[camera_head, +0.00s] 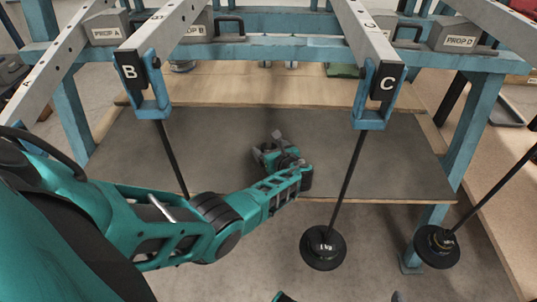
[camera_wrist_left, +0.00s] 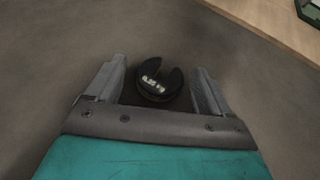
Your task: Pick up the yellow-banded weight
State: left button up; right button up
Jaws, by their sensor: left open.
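A black slotted weight (camera_wrist_left: 151,92) with a small white label lies on the dark grey mat in the left wrist view. Its slot faces up and slightly right in that view. I see no yellow band on it, and the label is too small to read surely. My left gripper (camera_wrist_left: 158,70) is open, with one grey finger on each side of the weight and gaps between. In the head view my left gripper (camera_head: 273,152) is low over the mat and hides the weight.
The grey mat (camera_head: 225,140) covers a low board inside a blue frame (camera_head: 290,49). Hooks B (camera_head: 148,105) and C (camera_head: 372,115) hang from lever beams with black rods. C's rod carries a black weight (camera_head: 323,248); another hanging weight (camera_head: 437,246) is at right.

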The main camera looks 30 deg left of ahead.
pick_arm(q)
jog(key=shift+c, duration=0.2)
pick_arm(e)
jog(key=shift+w+a+r, duration=0.1)
jog(key=shift+r, duration=0.1)
pick_arm(q)
jog(key=shift+c, duration=0.8)
jog(key=c, duration=0.9)
jog(key=shift+r, duration=0.2)
jog(key=shift+r+p, duration=0.25)
jog(key=shift+p, duration=0.1)
notch_tip(320, 180, up, 4)
jog(key=p, duration=0.2)
jog(key=shift+f+p, duration=0.2)
jog(key=shift+p, duration=0.2)
notch_tip(320, 180, up, 4)
jog(key=p, duration=0.3)
jog(key=shift+r, duration=0.2)
jog(key=shift+r+p, duration=4.8)
jog(key=shift+r, duration=2.4)
pick_arm(e)
notch_tip(320, 180, up, 13)
jog(key=d, duration=0.1)
jog(key=shift+s+d, duration=0.3)
jog(key=shift+s, duration=0.05)
